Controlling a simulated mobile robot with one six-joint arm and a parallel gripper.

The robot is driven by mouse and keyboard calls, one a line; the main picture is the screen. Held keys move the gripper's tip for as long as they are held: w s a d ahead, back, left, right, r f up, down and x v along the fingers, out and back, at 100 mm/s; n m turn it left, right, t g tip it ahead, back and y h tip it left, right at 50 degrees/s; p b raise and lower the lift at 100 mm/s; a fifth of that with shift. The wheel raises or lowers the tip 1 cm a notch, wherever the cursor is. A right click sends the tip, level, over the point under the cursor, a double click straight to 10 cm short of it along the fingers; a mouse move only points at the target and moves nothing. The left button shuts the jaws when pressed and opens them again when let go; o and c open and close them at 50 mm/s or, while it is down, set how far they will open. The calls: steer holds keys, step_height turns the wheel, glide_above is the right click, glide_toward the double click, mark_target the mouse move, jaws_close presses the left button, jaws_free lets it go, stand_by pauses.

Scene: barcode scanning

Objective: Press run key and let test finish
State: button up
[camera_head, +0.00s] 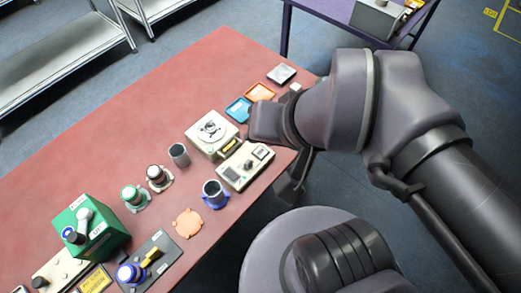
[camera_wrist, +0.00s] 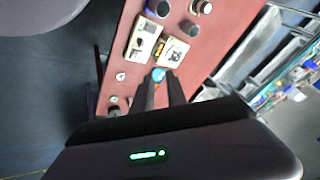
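A beige control box with a dial and small panel (camera_head: 245,165) lies near the table's right edge in the head view. It also shows in the wrist view (camera_wrist: 144,38). Beside it is a beige machine with a round white plate (camera_head: 211,132); it shows in the wrist view too (camera_wrist: 173,52). Which key is the run key is too small to tell. My gripper (camera_wrist: 161,80) shows two dark fingers with a narrow gap, nothing held between them. It is over the table's end near the blue and orange trays, apart from the control box. In the head view my wrist hides its fingertips.
A blue tray (camera_head: 238,109) and an orange tray (camera_head: 260,92) lie past the machine. A grey cup (camera_head: 179,155), a blue-ringed cup (camera_head: 215,194), and a green box (camera_head: 90,231) stand on the red table (camera_head: 120,130). The table's far left part is clear.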

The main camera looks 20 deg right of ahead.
jaws_close()
stand_by(0.5)
stand_by(0.8)
